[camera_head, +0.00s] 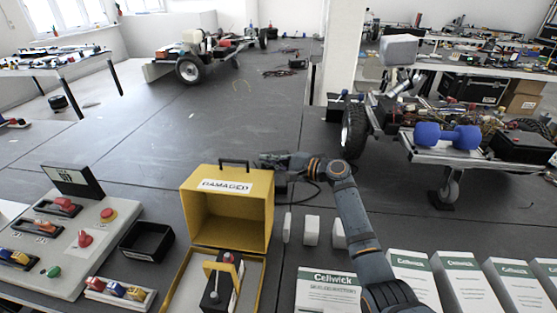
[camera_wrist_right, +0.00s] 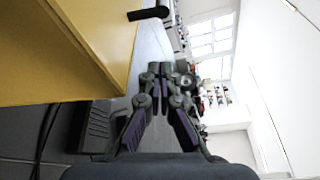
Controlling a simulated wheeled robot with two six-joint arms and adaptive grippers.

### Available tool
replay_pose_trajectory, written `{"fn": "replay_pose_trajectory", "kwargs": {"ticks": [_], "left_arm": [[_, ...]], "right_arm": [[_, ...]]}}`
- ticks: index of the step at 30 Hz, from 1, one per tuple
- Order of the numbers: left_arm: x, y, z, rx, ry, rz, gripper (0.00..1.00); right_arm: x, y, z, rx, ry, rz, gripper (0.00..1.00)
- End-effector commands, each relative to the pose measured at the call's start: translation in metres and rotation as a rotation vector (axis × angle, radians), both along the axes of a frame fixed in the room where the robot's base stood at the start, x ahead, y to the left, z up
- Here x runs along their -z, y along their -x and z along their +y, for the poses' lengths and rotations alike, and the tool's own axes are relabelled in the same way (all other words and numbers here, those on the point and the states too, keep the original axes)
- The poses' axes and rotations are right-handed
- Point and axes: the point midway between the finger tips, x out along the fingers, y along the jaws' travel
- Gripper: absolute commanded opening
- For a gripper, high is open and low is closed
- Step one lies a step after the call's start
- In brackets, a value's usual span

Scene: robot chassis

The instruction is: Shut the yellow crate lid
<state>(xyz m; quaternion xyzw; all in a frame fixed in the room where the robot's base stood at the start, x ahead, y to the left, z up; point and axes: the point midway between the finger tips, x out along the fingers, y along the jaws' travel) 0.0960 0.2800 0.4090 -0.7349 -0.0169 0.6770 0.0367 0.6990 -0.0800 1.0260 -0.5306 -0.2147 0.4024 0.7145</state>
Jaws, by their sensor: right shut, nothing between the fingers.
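The yellow crate (camera_head: 261,288) stands at the bottom middle of the head view. Its lid (camera_head: 228,222) stands open and upright at the back, with a "DAMAGED" label and a black handle (camera_head: 236,162) on its top edge. My right gripper (camera_head: 266,160) is shut and empty at the lid's upper right corner, partly behind it; contact cannot be told. In the right wrist view the shut fingertips (camera_wrist_right: 160,68) are beside the yellow lid (camera_wrist_right: 75,55), with the handle (camera_wrist_right: 148,14) beyond. A dark device (camera_head: 216,290) with a handle is in the crate. My left gripper is not in view.
A control panel (camera_head: 72,243) and an empty black tray (camera_head: 147,242) stand left of the crate. Small white blocks (camera_head: 311,230) and several Cellwick boxes (camera_head: 408,274) stand to the right. The floor behind the lid is mostly clear.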

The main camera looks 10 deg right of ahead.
Motion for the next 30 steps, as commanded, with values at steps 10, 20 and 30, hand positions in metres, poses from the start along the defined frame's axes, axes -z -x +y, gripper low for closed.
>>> {"fn": "replay_pose_trajectory", "kwargs": {"ticks": [10,20,30], "left_arm": [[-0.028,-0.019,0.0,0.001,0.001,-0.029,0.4],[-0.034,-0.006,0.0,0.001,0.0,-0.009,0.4],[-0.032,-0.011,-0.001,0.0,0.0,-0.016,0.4]], "right_arm": [[-0.008,-0.002,0.036,0.001,0.001,0.001,0.0],[-0.01,0.015,0.041,0.0,0.002,0.0,0.0],[-0.011,0.014,0.041,0.001,0.004,-0.008,0.0]]}}
